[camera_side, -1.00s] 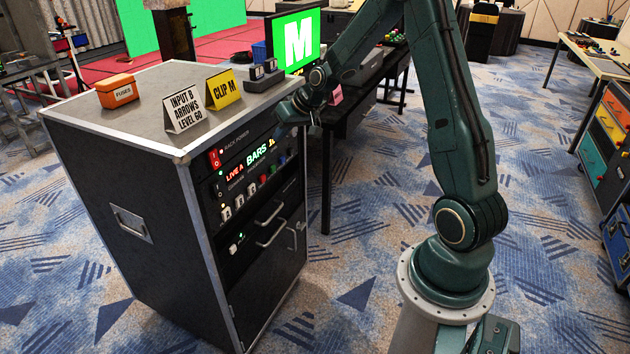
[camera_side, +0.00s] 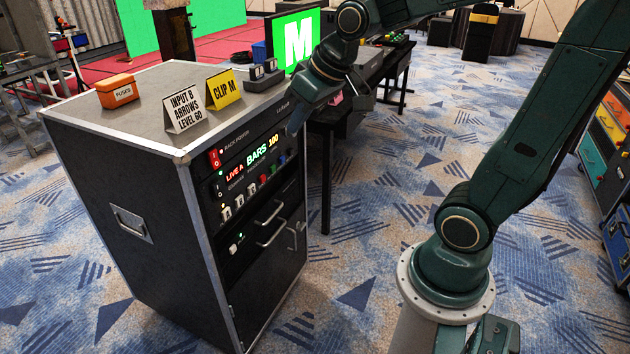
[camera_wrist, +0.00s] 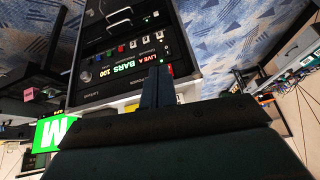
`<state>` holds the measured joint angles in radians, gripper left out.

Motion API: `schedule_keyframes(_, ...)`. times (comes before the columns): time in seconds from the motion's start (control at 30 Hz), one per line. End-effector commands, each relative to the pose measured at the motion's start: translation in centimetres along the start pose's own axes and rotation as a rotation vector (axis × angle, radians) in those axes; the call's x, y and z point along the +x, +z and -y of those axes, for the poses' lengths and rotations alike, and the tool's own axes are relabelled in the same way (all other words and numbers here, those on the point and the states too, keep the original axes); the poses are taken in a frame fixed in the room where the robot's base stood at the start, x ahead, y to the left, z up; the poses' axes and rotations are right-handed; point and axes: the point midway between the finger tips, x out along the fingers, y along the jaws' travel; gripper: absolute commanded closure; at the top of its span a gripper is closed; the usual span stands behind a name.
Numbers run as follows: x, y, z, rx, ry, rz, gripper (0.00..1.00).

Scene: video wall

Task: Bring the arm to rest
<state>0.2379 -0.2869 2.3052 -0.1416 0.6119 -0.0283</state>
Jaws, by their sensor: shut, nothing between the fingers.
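My gripper (camera_side: 293,130) is shut and empty. In the side view its fingers point down and to the left, in front of the upper right of the rack case front. It also shows in the wrist view (camera_wrist: 158,72), fingers together, with the case front beyond. The rack case (camera_side: 130,222) stands at left with a lit display (camera_side: 252,158) reading "LIVE A BARS 100". A red rocker switch (camera_side: 214,158) is beside "RACK POWER", above a row of small knobs and switches. My arm reaches from its base at right over to the case. I cannot tell if the fingertips touch the case.
On the case top stand an orange fuses box (camera_side: 116,92), a white sign (camera_side: 184,109), a yellow "CLIP M" sign (camera_side: 223,89) and a dark device (camera_side: 263,77). A screen (camera_side: 294,40) shows a white M on green. A dark table is behind my gripper. Carpet between case and base is clear.

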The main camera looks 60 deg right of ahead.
Motion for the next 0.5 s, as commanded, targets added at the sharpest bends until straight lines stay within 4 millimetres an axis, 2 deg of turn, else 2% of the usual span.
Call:
schedule_keyframes(0.2, -3.4, 4.0, 2.0, -0.046, 0.003, 0.007, 1.0)
schedule_keyframes(0.5, -6.5, 9.4, 3.1, -0.087, 0.002, 0.018, 1.0)
